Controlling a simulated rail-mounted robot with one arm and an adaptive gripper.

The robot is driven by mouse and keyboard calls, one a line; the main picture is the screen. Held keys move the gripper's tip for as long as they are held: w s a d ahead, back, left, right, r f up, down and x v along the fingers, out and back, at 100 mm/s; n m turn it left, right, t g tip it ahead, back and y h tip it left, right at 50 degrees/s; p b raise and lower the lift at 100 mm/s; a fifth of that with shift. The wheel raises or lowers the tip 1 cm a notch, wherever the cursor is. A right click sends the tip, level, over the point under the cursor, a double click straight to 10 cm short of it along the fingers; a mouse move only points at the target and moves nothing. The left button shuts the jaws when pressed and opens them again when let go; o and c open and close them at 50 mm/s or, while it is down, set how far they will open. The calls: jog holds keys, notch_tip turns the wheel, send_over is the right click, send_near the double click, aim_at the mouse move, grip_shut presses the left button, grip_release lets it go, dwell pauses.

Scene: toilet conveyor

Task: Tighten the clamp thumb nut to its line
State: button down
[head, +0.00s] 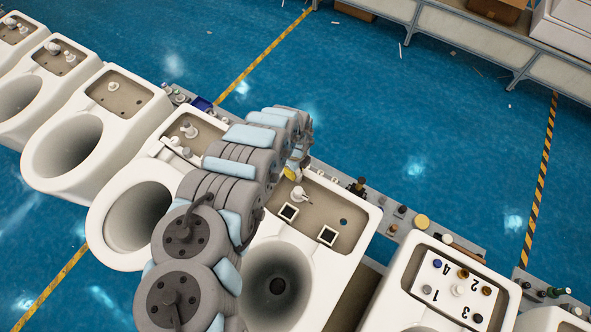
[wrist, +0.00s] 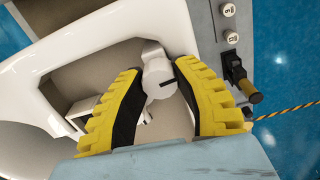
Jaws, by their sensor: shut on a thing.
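In the wrist view, a white rounded part (wrist: 160,96) with a short dark line on its face sits between the yellow-and-black fingers of my gripper (wrist: 158,72); it looks like the thumb nut. The fingers are shut on its sides. A white upright piece (wrist: 151,48) stands just behind it. In the head view, my gripper (head: 291,173) is at the tank end of a white toilet (head: 350,264), beside a small white fitting (head: 298,193). My arm hides part of this toilet. I cannot make out a separate target line.
Two square black-and-white pieces, one at the left (head: 288,212) and one at the right (head: 327,235), lie in the tank recess. A black-and-yellow handle (wrist: 240,82) and white knobs (wrist: 231,37) stand on the grey rail to the right. More toilets (head: 70,145) line the conveyor.

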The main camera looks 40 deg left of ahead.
jog(key=shift+m, duration=0.6)
jog(key=c, duration=0.7)
grip_release()
jog(key=shift+d, duration=0.1)
jog(key=shift+r, duration=0.15)
jog(key=shift+r, duration=5.85)
